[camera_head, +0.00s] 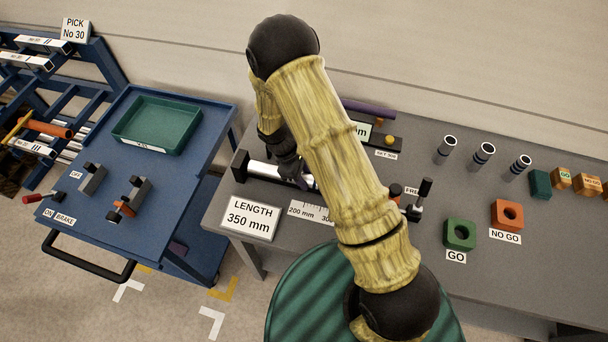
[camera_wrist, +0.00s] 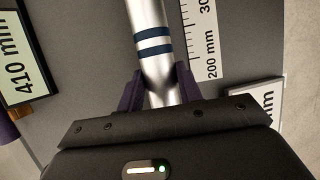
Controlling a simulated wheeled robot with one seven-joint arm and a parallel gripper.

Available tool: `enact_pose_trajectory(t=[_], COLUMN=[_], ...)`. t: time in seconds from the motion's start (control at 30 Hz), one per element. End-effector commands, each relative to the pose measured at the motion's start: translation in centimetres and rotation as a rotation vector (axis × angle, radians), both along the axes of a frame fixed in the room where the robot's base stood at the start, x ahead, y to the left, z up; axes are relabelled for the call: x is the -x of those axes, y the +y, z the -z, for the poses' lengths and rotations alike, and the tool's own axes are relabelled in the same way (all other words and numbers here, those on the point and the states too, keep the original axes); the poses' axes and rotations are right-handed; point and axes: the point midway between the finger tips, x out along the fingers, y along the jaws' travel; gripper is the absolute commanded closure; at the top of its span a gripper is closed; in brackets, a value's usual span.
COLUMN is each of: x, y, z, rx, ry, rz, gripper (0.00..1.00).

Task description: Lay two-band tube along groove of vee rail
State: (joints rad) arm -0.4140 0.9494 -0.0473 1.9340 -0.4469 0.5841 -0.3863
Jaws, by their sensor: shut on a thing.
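A silver tube with two dark blue bands (camera_wrist: 153,41) runs between the fingers of my gripper (camera_wrist: 160,88). My gripper is shut on it just below the bands in the wrist view. In the head view the tube (camera_head: 266,173) lies level at the grey bench's left end, near a black end block (camera_head: 240,166). My gripper (camera_head: 300,180) is mostly hidden there behind my arm. I cannot tell whether the tube touches a support.
A ruler strip (camera_wrist: 200,45) and a 410 mm display (camera_wrist: 22,85) flank the tube. Several short banded tubes (camera_head: 484,154) stand upright on the bench (camera_head: 420,150). Green GO (camera_head: 459,234) and orange NO GO (camera_head: 506,215) blocks sit forward. The cart holds a green tray (camera_head: 157,125).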

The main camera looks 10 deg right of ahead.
Motion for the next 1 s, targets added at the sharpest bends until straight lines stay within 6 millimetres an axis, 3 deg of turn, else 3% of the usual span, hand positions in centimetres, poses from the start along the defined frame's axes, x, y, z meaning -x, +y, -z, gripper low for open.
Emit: enact_pose_trajectory(t=[0.2, 0.23, 0.33, 0.73, 1.0], x=[0.0, 0.0, 0.0, -0.1, -0.7], y=[0.0, 0.0, 0.0, 0.2, 1.4], z=[0.0, 0.0, 0.0, -0.3, -3.3], rx=[0.000, 0.000, 0.000, -0.002, -0.004], ry=[-0.001, 0.000, 0.000, -0.002, -0.006], rz=[0.000, 0.000, 0.000, 0.000, 0.000], gripper=[0.99, 0.61, 0.41, 0.39, 0.39])
